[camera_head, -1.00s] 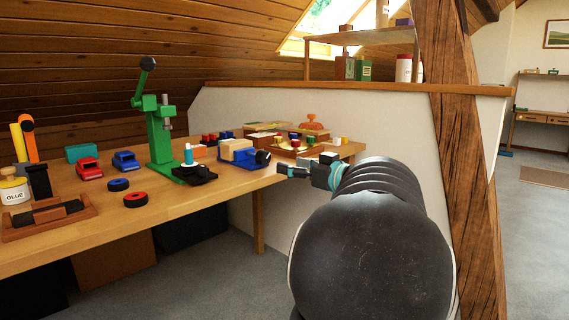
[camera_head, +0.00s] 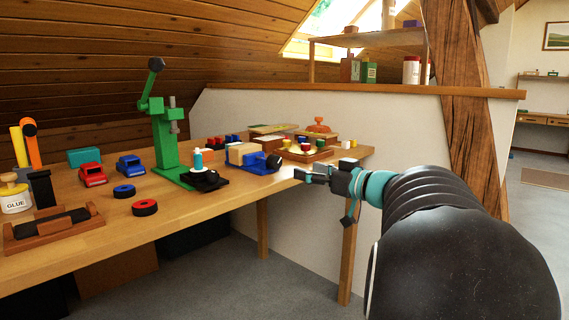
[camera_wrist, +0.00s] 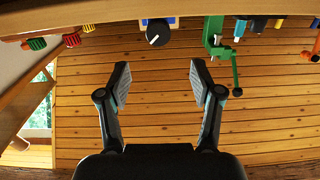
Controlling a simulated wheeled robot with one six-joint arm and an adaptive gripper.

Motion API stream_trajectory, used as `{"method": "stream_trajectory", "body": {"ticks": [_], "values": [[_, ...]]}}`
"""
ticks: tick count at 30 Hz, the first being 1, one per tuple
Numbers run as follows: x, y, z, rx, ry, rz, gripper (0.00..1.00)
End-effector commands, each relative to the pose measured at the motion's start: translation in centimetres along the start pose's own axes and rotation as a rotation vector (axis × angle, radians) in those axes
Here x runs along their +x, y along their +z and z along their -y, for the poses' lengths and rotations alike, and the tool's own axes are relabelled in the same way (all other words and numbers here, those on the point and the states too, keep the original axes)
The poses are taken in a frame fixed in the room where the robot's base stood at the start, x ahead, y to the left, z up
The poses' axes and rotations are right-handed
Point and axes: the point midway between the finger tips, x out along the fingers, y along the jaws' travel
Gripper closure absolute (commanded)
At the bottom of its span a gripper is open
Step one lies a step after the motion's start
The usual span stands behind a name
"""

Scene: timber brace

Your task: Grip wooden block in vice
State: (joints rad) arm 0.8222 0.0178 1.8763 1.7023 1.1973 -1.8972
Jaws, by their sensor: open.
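The blue vice (camera_head: 258,167) stands near the front edge of the workbench, with its dark round knob facing right toward my gripper. A light wooden block (camera_head: 238,152) sits at the vice; I cannot tell whether its jaws touch the block. My gripper (camera_head: 306,175) is to the right of the vice, off the bench's front edge, apart from it and empty. In the wrist view, my gripper (camera_wrist: 160,80) has its two fingers spread wide, and the dark vice knob (camera_wrist: 158,32) shows beyond them, centred between them.
A green press (camera_head: 164,135) stands left of the vice, with a dark clamp-like part before it. A wooden tray of coloured pieces (camera_head: 305,154) lies behind the vice. Toy cars, rings and a glue pot (camera_head: 14,196) are farther left. A timber post (camera_head: 462,110) stands right.

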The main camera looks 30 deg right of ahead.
Motion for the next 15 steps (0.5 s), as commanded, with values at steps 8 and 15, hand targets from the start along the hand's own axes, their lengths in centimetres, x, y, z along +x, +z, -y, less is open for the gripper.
{"method": "stream_trajectory", "body": {"ticks": [8, 15], "values": [[5.1, 0.0, -0.2, 0.002, 0.002, 0.000, 0.35], [9.1, 0.0, -0.2, 0.001, 0.004, 0.000, 0.35]]}}
